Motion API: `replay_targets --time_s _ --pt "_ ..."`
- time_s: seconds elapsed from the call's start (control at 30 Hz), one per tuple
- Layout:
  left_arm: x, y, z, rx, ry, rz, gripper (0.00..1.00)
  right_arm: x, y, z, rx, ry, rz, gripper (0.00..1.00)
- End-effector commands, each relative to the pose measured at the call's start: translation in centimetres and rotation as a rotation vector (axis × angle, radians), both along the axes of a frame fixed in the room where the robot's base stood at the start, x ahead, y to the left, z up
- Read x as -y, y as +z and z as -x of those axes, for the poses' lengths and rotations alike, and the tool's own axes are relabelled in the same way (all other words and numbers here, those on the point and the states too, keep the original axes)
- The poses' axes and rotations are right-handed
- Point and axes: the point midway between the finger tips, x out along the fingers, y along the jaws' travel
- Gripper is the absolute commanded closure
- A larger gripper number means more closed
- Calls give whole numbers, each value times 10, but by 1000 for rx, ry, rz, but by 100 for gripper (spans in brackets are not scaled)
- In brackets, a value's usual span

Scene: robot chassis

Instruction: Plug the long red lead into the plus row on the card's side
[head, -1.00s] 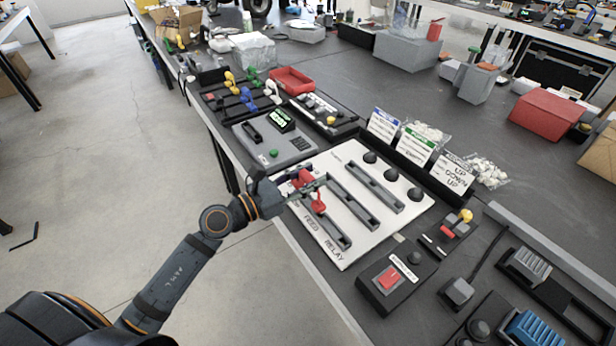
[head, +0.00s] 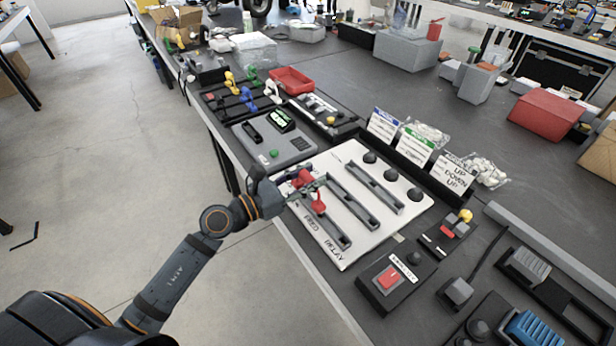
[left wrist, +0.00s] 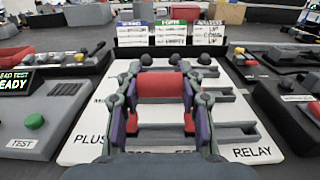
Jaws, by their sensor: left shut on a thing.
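My left gripper (head: 306,186) is over the near left part of the white board (head: 352,256). It is shut on the red lead (head: 304,176). In the left wrist view the red lead (left wrist: 160,88) lies crosswise between the two fingers of the gripper (left wrist: 160,108). A red end (head: 318,206) shows by the near grey row. Whether its ends are seated in a row is hidden by the fingers. My right gripper is not in view.
Cards stand in a black holder behind the board; the right one (head: 453,172) reads UP, DOWN, UP. A grey tester (head: 270,142) with a green display is to the left. A rack of coloured leads (head: 245,92) lies beyond it. A red-switch box (head: 388,282) is near right.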

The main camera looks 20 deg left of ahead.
Motion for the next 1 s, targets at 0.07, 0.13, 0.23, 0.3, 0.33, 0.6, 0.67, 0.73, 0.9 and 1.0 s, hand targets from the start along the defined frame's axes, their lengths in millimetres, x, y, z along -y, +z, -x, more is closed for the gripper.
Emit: replay_targets --time_s 0.07,0.13,0.23,0.3,0.33,0.6,0.67,0.73,0.9,1.0 --pt "0 0 0 0 0 0 94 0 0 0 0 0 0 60" --pt "0 0 0 0 0 0 94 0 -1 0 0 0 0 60" --pt "0 -2 0 0 0 0 94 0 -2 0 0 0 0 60" --pt "0 -4 0 0 0 0 94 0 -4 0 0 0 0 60" --pt "0 -5 0 0 0 0 94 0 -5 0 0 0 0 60" --pt "0 -12 0 0 0 0 94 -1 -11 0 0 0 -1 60" --pt "0 -14 0 0 0 0 94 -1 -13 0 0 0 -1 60" --pt "0 -15 0 -1 0 1 94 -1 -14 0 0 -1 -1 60" --pt "0 -20 0 -1 0 1 94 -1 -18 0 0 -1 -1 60" --pt "0 -22 0 -1 0 0 94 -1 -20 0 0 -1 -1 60"
